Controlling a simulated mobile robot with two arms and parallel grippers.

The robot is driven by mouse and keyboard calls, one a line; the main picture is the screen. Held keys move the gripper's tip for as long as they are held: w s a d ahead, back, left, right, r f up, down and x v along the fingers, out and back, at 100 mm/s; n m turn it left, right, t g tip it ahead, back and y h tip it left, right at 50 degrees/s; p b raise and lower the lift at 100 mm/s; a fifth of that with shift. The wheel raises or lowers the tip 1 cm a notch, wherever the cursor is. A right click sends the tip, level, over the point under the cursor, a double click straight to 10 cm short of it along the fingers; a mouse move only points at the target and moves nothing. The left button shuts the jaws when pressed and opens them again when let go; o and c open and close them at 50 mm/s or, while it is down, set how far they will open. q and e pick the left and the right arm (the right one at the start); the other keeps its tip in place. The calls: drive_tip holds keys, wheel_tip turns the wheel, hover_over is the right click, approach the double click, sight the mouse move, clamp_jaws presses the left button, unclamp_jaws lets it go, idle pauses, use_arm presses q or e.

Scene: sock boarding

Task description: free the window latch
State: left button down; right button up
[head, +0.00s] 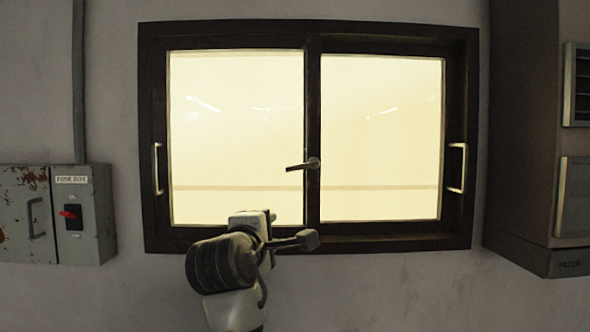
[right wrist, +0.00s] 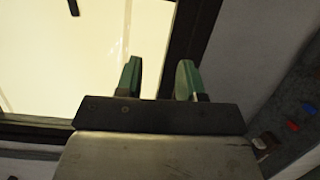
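The window latch (head: 303,165) is a small metal lever on the dark middle post of the window (head: 312,210). Its pivot is on the post, and its arm points left, nearly level, over the left pane. My right arm rises from below, in front of the lower left pane, so its wrist is below and left of the latch. In the right wrist view my right gripper (right wrist: 160,79) has two green fingers, apart and empty, before the window frame (right wrist: 196,30). A dark tip there may be the latch. My left gripper is out of view.
Pull handles stand at the left (head: 157,168) and right (head: 457,168) of the window. A fuse box (head: 90,240) with a red switch is on the left wall. A grey cabinet (head: 530,150) juts out at the right. The space before the latch looks clear.

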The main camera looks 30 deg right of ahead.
sight(294, 169)
wheel_tip(294, 169, up, 10)
drive_tip(key=s+h, duration=0.3)
drive_tip(key=shift+g, duration=0.4)
drive_tip(key=p+x, duration=0.2)
drive_tip(key=x, duration=0.3)
drive_tip(key=p+x, duration=0.3)
drive_tip(key=x, duration=0.2)
drive_tip(key=shift+w+f, duration=0.2)
drive_tip(key=shift+w+d+f+p, duration=0.1)
drive_tip(key=shift+w+d+p, duration=0.25)
drive_tip(key=shift+w, duration=0.05)
